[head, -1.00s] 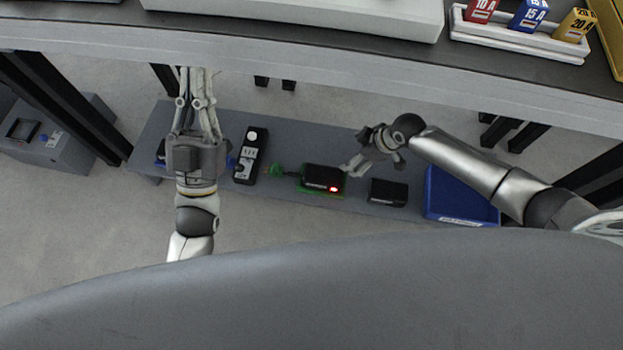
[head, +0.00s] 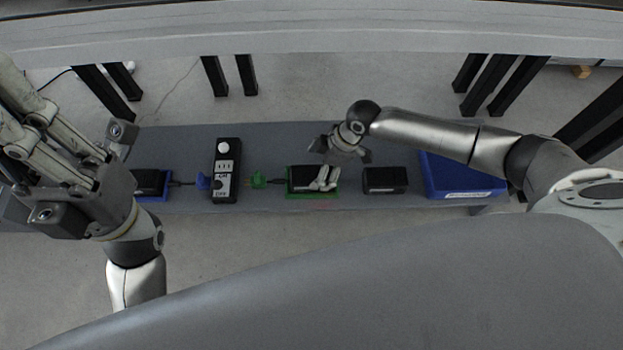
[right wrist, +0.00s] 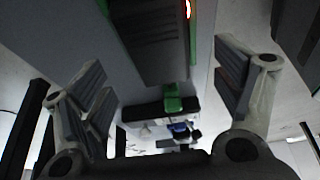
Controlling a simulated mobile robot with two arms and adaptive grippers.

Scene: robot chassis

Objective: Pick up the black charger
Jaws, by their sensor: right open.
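A black charger (head: 300,178) with a green base lies on the low grey bench (head: 400,135); a cable runs left to a green plug (head: 258,181). My right gripper (head: 323,178) is over its right part, hiding some of it. In the right wrist view this charger (right wrist: 150,35) shows dark and ribbed with a red light, beyond the open, apart fingers of the right gripper (right wrist: 165,85); nothing is held. A second black charger (head: 147,183) with a blue base is partly hidden by my left gripper (head: 30,125), whose jaw state is unclear.
A black power strip (head: 226,170) stands between the green plug and a blue plug (head: 203,181). A plain black box (head: 385,181) and a blue bin (head: 460,175) are to the right. A higher table edge (head: 300,38) runs across the back.

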